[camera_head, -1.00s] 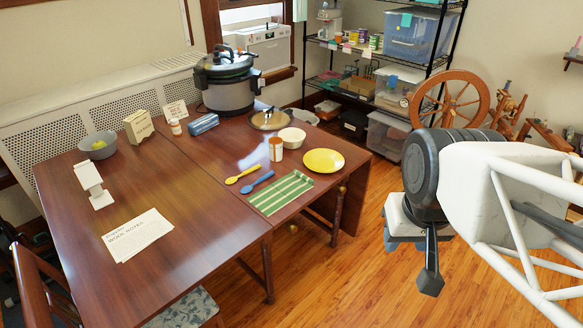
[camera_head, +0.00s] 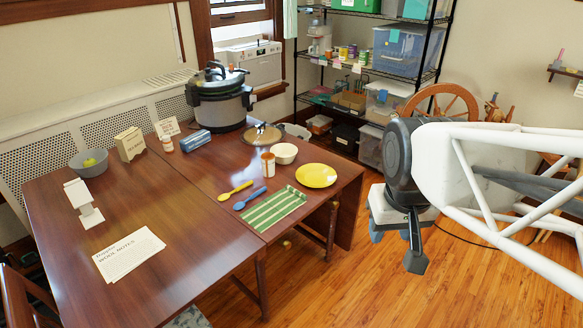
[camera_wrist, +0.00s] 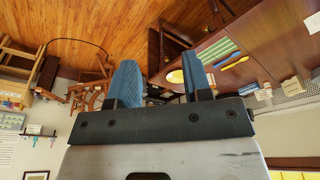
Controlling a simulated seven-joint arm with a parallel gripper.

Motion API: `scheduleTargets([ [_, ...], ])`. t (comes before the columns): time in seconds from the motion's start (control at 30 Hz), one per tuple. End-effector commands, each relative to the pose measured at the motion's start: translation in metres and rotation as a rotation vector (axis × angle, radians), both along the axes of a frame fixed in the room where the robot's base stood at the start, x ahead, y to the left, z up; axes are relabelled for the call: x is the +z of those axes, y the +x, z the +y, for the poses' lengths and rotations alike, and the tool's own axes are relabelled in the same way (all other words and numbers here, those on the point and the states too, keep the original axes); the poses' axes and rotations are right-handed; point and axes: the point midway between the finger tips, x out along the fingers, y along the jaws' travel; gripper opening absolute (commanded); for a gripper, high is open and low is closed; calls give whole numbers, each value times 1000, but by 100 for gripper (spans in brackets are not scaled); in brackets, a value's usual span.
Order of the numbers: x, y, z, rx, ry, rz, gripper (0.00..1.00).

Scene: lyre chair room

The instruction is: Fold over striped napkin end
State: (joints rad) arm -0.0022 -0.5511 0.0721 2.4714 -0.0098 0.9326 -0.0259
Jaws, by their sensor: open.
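The striped napkin (camera_head: 273,210), green with pale stripes, lies flat near the right edge of the wooden table (camera_head: 190,240). It also shows small in the wrist view (camera_wrist: 218,52). My gripper (camera_head: 395,245) hangs over the floor to the right of the table, well apart from the napkin. In the wrist view my gripper (camera_wrist: 162,82) shows two blue fingers spread apart with nothing between them.
A yellow plate (camera_head: 316,176) sits behind the napkin. A yellow spoon (camera_head: 235,190) and a blue spoon (camera_head: 250,198) lie to its left. An orange-and-white cup (camera_head: 267,164) and a cream bowl (camera_head: 284,153) stand farther back. Table space left of the spoons is clear.

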Motion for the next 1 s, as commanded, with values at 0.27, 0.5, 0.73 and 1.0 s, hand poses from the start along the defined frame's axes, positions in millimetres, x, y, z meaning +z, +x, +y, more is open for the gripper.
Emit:
scheduleTargets([
  [0.27,7,58,6,68,-11,24,45],
  [0.5,8,110,12,127,-19,40,45],
  [0.73,3,160,19,184,-27,58,45],
  [1.0,-9,218,28,251,-35,79,45],
])
